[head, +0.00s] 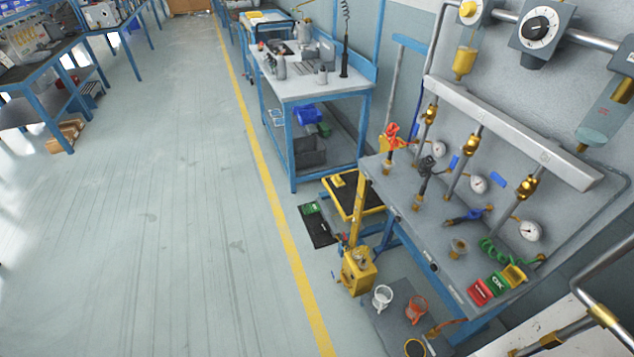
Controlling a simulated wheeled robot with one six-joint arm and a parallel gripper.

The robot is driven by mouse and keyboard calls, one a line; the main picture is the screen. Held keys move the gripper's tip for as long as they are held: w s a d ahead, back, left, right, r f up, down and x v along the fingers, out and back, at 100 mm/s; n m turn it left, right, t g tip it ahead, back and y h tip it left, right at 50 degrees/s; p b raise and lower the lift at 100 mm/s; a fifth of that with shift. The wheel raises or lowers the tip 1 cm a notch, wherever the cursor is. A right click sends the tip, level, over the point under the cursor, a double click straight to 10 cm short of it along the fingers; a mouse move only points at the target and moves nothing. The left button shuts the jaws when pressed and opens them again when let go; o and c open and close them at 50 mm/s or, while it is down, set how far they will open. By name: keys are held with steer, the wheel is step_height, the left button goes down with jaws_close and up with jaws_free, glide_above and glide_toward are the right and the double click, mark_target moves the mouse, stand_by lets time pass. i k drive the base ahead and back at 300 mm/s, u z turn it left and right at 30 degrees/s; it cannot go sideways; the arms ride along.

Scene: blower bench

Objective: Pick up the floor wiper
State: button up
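What looks like the floor wiper (393,85) leans against the grey wall between the two benches at the right of the head view. It has a blue crossbar (410,43) at the top and a long pale grey pole. The pole slopes slightly down to the left. Its lower end is hidden behind the valve bench and its fittings. Nothing is seen touching the wiper apart from the wall behind it. My gripper is not in view, so I cannot see its place or state.
The valve bench (446,240) with gauges and coloured handles stands in front. A blue-legged workbench (335,90) stands behind it. The floor left of the yellow line (270,185) is clear.

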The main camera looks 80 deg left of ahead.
mark_target(338, 182)
steer(key=z, duration=0.9)
steer(key=k, duration=2.65)
steer(key=u, duration=0.5)
steer(key=i, duration=0.45)
steer(key=z, duration=0.1)
